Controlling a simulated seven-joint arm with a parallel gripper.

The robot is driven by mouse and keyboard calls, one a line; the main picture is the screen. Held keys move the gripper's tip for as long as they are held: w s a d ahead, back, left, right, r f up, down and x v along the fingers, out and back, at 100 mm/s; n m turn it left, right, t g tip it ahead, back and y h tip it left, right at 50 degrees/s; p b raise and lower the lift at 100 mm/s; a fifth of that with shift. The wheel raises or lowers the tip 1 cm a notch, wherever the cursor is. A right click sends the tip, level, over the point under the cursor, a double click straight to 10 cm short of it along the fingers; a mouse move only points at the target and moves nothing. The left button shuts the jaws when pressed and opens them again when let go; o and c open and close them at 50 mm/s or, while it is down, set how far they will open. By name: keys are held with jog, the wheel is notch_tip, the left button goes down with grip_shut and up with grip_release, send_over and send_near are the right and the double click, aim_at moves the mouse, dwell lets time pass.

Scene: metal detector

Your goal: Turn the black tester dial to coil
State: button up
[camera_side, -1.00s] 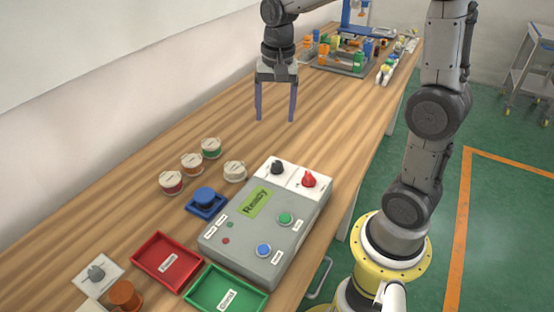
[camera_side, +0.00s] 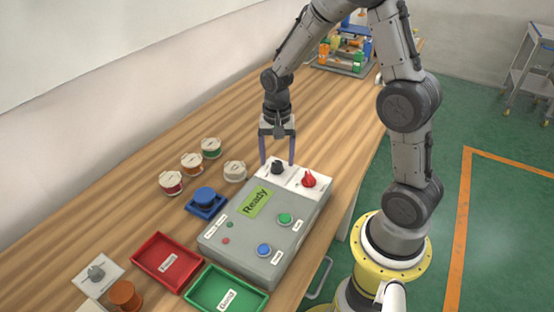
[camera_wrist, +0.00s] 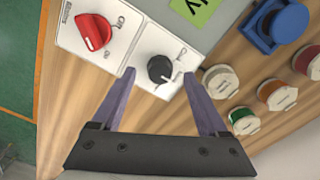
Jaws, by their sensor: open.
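The black tester dial (camera_side: 277,167) sits on a white plate at the far end of the grey tester box (camera_side: 232,240). It also shows in the wrist view (camera_wrist: 160,69), with small labels beside it that I cannot fully read. My gripper (camera_side: 277,163) is open, its two purple fingers pointing down on either side of the black dial. In the wrist view the fingertips (camera_wrist: 159,74) flank the dial with gaps on both sides.
The tester has a green "Ready" display (camera_side: 256,201), a green button (camera_side: 285,218) and a blue button (camera_side: 264,250). Several spools (camera_side: 192,163) and a blue holder (camera_side: 205,201) stand to the left. Red (camera_side: 167,289) and green (camera_side: 249,294) trays lie in front.

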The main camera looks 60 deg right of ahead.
jog(key=shift+f, duration=0.6)
grip_shut()
